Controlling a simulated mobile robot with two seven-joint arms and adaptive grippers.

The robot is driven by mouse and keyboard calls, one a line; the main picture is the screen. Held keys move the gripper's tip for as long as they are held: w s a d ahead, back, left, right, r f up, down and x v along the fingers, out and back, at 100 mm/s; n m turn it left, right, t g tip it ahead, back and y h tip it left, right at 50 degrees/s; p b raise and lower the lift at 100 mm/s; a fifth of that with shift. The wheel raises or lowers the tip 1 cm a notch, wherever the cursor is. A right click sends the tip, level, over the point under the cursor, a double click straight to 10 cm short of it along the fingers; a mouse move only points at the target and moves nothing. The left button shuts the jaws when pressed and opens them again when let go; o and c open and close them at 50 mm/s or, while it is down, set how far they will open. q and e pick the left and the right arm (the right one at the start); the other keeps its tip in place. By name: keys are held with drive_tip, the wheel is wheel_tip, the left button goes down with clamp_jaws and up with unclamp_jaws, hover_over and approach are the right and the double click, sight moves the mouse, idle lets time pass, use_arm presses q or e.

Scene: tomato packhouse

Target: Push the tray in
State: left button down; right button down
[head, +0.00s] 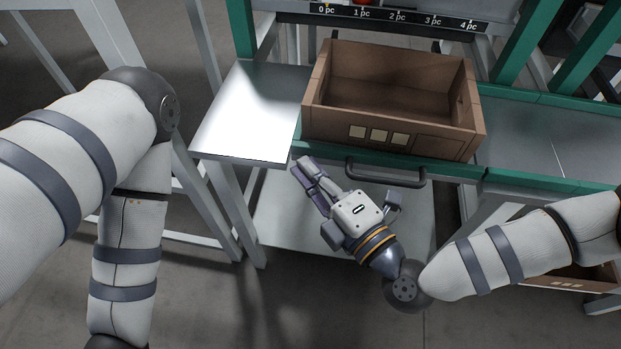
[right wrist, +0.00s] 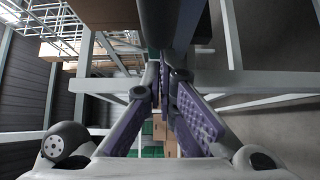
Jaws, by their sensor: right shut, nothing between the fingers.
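The tray has a green front edge (head: 455,172) with a dark bar handle (head: 386,174). An empty brown cardboard box (head: 390,118) stands on it, open at the top, with pale labels on its front. My right gripper (head: 303,168) is shut and empty. Its fingertips are by the left part of the tray's front edge, left of the handle; I cannot tell whether they touch it. Its purple finger pads show in the right wrist view (right wrist: 163,85). My left arm comes in at the left, but its gripper is out of view.
A bare metal side plate (head: 245,110) lies left of the box, and a grey metal surface (head: 535,135) lies right of it. A black scale marked 0 to 4 pc (head: 397,17) runs behind. Another brown box (head: 570,280) sits low at the right, partly behind my arm.

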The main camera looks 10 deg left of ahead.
sight(328, 79)
drive_tip(key=shift+w, duration=0.1)
